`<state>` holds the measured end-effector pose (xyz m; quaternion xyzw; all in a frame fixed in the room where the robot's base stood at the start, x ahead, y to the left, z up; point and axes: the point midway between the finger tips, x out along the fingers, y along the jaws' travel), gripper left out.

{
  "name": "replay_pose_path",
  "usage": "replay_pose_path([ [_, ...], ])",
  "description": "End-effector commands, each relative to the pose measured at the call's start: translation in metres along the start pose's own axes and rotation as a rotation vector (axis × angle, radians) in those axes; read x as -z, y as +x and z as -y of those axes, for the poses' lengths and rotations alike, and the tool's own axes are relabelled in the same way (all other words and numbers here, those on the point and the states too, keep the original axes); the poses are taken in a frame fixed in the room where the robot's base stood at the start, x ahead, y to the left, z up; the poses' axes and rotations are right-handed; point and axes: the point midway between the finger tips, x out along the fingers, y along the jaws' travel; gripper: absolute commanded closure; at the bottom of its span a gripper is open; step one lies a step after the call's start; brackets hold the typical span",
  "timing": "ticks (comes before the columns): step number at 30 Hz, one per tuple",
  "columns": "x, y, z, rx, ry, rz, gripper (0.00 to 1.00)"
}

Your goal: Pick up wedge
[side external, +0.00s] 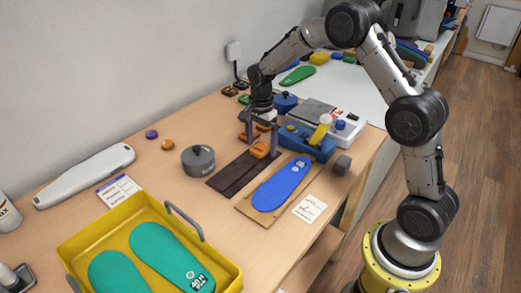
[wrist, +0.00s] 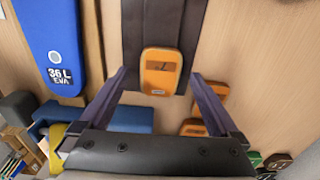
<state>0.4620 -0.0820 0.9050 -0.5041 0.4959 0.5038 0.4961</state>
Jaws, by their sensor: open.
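An orange wedge (wrist: 161,70) with a dark mark lies on the end of a dark brown strip (wrist: 160,22). In the side view the same wedge (side external: 260,149) sits on the strip (side external: 225,178). My gripper (wrist: 159,76) is open, with one finger to each side of the wedge and a gap on both sides. In the side view my gripper (side external: 262,146) points down over the wedge. I cannot tell how far the fingertips are above the table. More orange pieces (wrist: 193,127) lie near the right finger, off the strip.
A blue insole (side external: 283,185) on a tan board lies beside the strip. A blue holder (side external: 308,145) with tools stands close behind. A grey round pot (side external: 198,160) is to the left. A yellow tray (side external: 225,268) with green insoles is in front.

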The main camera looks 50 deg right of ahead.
Motion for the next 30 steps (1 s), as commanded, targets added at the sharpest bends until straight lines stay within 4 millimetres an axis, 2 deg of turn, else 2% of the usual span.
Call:
replay_pose_path([
  [1,0.0,0.0,0.0,0.0,0.0,0.0,0.03],
  [2,0.0,0.0,0.0,0.0,0.0,0.0,0.08],
  [15,0.0,-0.001,0.0,0.0,0.0,0.0,0.87],
  [16,0.0,-0.001,0.0,0.0,0.0,0.0,0.9],
  [25,0.0,-0.003,0.0,0.0,0.0,0.0,0.91],
  [30,0.0,-0.016,0.001,0.003,0.0,-0.001,0.91],
])
